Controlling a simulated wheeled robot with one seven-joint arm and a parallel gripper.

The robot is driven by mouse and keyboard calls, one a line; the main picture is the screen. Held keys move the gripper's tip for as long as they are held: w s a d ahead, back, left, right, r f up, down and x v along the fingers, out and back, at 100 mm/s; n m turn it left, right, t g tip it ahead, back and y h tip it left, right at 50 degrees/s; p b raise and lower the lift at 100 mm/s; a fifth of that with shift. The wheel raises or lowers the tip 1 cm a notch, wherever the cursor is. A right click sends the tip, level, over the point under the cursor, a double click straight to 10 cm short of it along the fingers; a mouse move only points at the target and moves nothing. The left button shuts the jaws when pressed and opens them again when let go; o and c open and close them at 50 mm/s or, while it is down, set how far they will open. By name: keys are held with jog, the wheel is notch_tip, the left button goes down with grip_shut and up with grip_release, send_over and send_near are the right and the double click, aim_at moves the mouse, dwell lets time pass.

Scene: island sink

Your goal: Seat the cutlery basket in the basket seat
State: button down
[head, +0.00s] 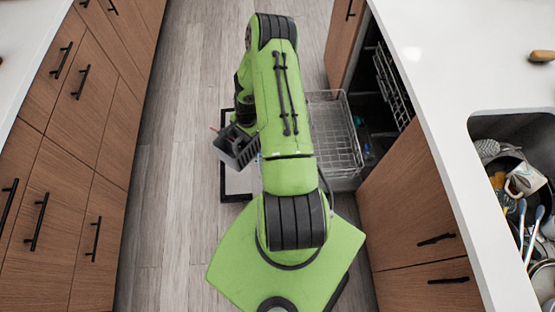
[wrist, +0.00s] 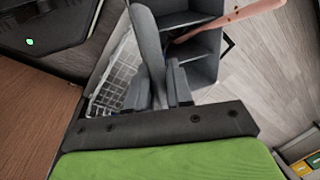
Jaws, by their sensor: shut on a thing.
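The cutlery basket (head: 238,148) is a dark grey box with open compartments. It hangs left of my arm in the head view, tilted. In the wrist view the basket (wrist: 190,45) is just past the fingers, and a pinkish, stick-like utensil (wrist: 232,22) pokes out of it. My gripper (wrist: 163,82) is shut on the basket's grey upright part. In the head view my arm mostly hides the gripper. A wire rack (head: 335,130) is pulled out to the right of my arm, apart from the basket; it also shows in the wrist view (wrist: 115,80). I cannot make out the basket seat.
A black-edged panel (head: 225,185) lies low beneath the basket. The dark opening under the right counter (head: 440,60) holds another rack (head: 392,88). A sink (head: 520,190) with dishes is at right. Drawers (head: 75,130) line the left; floor (head: 180,190) between is clear.

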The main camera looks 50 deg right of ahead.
jog(key=s+d+f+m+h+b, duration=0.1)
jog(key=s+d+f+m+b, duration=0.25)
jog(key=f+m, duration=0.2)
jog(key=s+d+f+m+h+b, duration=0.1)
jog(key=s+d+f+m+b, duration=0.3)
jog(key=f, duration=0.3)
jog(key=s+a+b+x, duration=0.1)
jog(key=b+x, duration=0.2)
jog(key=x, duration=0.5)
jog(key=s+f+b+x, duration=0.1)
jog(key=b+x, duration=0.3)
jog(key=x, duration=0.5)
jog(key=shift+s+a+f, duration=0.15)
jog(key=shift+s+a, duration=0.2)
jog(key=shift+s, duration=0.4)
jog(key=shift+f, duration=0.15)
jog(key=c, duration=1)
grip_release()
